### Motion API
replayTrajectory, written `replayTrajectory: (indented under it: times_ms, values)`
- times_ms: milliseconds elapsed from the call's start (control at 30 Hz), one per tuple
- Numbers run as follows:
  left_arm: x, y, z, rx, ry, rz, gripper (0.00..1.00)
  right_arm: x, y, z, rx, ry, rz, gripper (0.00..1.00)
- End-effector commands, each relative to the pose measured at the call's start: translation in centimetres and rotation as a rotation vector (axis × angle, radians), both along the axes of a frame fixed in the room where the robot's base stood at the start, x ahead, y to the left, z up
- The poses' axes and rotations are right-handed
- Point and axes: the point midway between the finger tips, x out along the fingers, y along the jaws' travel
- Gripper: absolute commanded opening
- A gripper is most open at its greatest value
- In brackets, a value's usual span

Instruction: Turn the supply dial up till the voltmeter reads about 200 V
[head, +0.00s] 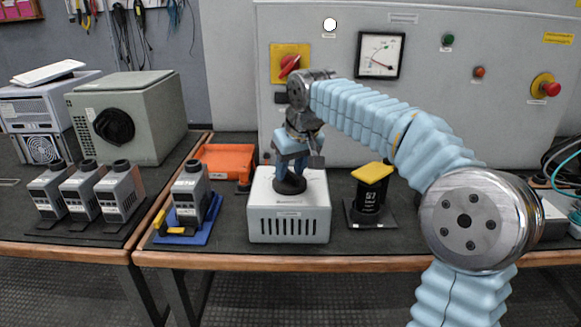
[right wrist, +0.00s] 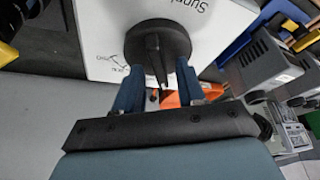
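The supply (head: 310,222) is a white box with a vented front on the table. Its black dial (head: 290,185) sits on top and shows in the right wrist view (right wrist: 157,50) with its raised grip bar. My right gripper (head: 290,162) points down over the dial. In the right wrist view its blue fingers (right wrist: 159,70) stand either side of the grip bar, with gaps visible, so it is open. The voltmeter (head: 380,52) is on the grey cabinet; its red needle points to the lower right, but the numbers are too small to read. My left gripper is out of view.
A black capacitor with a yellow top (head: 373,175) stands right of the supply. A grey unit (head: 190,190) on a blue tray stands left, with an orange box (head: 228,158) behind. The cabinet bears a red switch on yellow (head: 290,64) and a red stop button (head: 547,87).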

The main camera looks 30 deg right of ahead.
Motion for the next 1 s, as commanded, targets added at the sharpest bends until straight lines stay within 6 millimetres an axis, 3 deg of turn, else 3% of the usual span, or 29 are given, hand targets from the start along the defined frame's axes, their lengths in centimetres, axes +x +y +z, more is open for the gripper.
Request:
replayTrajectory:
  times_ms: [233,500,1000]
  values:
    - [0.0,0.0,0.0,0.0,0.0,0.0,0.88,0.03,0.0,-0.06,0.0,0.0,0.0,0.38]
    - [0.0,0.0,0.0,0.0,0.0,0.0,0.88,0.02,0.0,-0.05,0.0,0.0,0.0,0.0]
    - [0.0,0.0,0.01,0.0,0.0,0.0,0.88,0.02,0.09,0.0,0.0,0.0,-0.104,0.0]
